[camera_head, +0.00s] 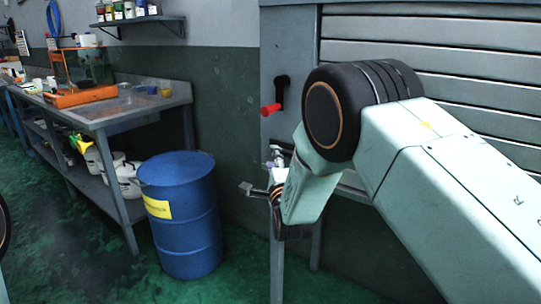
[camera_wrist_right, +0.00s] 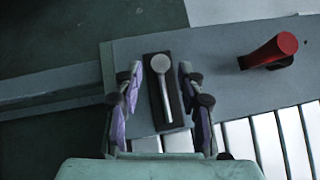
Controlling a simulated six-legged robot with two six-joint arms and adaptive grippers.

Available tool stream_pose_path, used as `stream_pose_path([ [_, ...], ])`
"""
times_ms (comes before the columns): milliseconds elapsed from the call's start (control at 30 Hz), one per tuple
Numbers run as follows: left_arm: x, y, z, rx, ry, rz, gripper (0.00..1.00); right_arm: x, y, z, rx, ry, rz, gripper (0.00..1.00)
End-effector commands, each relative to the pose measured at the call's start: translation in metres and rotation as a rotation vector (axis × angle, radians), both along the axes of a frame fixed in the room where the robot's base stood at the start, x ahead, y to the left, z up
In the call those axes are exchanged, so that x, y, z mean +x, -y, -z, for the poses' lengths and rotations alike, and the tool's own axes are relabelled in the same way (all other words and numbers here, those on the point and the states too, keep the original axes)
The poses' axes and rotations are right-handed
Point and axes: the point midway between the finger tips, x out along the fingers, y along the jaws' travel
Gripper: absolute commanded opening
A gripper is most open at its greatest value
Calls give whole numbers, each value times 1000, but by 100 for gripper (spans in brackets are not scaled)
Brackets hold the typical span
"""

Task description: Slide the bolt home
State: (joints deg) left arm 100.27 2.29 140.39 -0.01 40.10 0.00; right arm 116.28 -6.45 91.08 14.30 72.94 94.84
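The bolt (camera_wrist_right: 165,98) is a pale grey rod with a round head, set on a dark plate on the grey panel (camera_wrist_right: 225,75). In the right wrist view it lies between the purple-padded fingers of my right gripper (camera_wrist_right: 160,78). The gripper is open, with a visible gap on each side of the bolt. In the head view my right gripper (camera_head: 262,173) is beside the lower part of the shutter's grey frame (camera_head: 291,50). I cannot clearly make out the bolt there. My left gripper is not in view.
A red-handled lever (camera_head: 270,109) sticks out of the frame above my right gripper; it also shows in the wrist view (camera_wrist_right: 276,48). A slatted shutter (camera_head: 440,60) is at right. A blue barrel (camera_head: 185,225) and a workbench (camera_head: 110,115) stand at left.

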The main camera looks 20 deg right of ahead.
Motion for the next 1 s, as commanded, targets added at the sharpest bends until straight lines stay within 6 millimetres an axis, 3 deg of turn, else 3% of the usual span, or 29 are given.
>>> stream_pose_path([
  [300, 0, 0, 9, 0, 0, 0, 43, 36, 4, -4, -1, 0, 1, 39],
  [700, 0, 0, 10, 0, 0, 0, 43, 42, 4, -6, -1, 0, 0, 39],
  [1000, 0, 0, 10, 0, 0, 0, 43, 42, 4, -6, -1, 0, 0, 14],
])
